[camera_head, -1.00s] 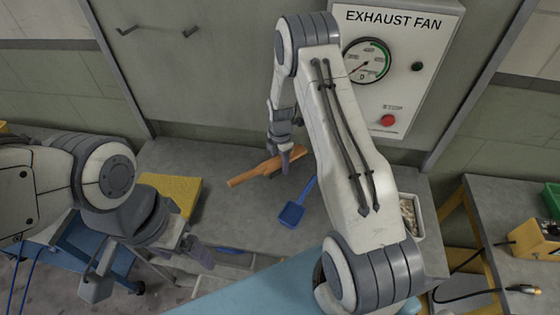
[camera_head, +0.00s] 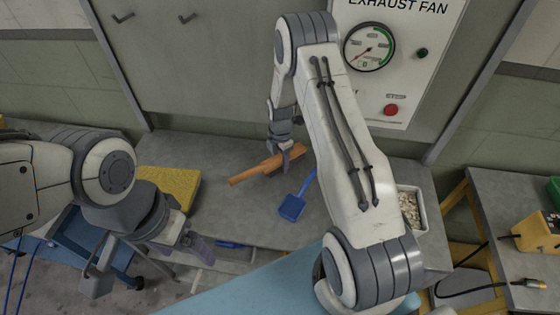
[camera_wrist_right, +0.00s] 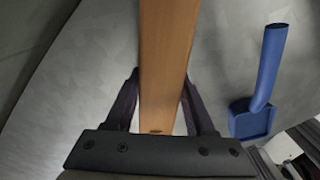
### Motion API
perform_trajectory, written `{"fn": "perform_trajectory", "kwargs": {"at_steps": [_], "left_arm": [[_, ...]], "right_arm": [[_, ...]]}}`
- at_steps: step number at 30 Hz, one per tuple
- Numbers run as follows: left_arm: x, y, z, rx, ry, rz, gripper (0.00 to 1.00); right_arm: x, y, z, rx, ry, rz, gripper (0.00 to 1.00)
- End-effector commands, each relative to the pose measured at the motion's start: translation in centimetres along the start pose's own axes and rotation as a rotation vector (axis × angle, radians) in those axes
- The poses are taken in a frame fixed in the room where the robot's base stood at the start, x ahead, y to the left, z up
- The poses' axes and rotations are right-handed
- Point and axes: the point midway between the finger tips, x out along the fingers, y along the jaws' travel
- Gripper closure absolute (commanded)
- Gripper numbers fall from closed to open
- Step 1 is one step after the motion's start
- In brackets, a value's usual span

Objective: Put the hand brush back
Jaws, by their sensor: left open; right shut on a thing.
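The hand brush (camera_head: 252,173) is long, orange-brown and wooden-looking. It is in my right gripper (camera_head: 287,154), which is shut on it, over the grey bench. In the right wrist view the brush (camera_wrist_right: 165,60) runs between the two dark fingers (camera_wrist_right: 160,105). I cannot tell from the frames whether it touches the bench; its bristles are hidden. My left gripper (camera_head: 198,248) is open and empty, low on the left near the bench's front edge, away from the brush. Two dark hooks, a left one (camera_head: 123,18) and a right one (camera_head: 188,18), stick out of the back panel, both empty.
A blue scoop (camera_head: 292,207) lies beside the brush, also in the right wrist view (camera_wrist_right: 262,90). A yellow block (camera_head: 170,187) lies at left, a white bin of small pieces (camera_head: 410,205) at right. The exhaust fan box (camera_head: 400,65) is on the back wall. The bench's middle is clear.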

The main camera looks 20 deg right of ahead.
Motion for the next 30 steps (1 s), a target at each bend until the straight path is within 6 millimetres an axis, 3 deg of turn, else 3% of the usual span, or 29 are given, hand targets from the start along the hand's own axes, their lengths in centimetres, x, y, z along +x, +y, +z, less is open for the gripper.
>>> {"fn": "perform_trajectory", "kwargs": {"at_steps": [12,13,15,25,30], "left_arm": [[0.7,-0.1,0.0,0.0,0.0,0.0,0.15],[0.6,0.0,0.0,0.0,0.0,0.0,0.15],[0.6,0.0,0.0,0.0,0.0,0.0,0.15],[0.7,-0.1,0.0,0.001,0.0,0.0,0.15],[1.3,-0.1,0.1,0.001,0.0,0.0,0.15]], "right_arm": [[0.9,0.0,0.0,0.0,0.0,0.001,1.0],[0.8,0.0,0.0,0.0,0.0,0.001,0.34],[0.8,0.0,0.0,0.0,0.0,0.001,0.1],[0.7,0.0,0.0,0.0,0.0,0.001,0.1],[-1.1,0.2,0.1,0.0,-0.002,0.005,0.1]]}}
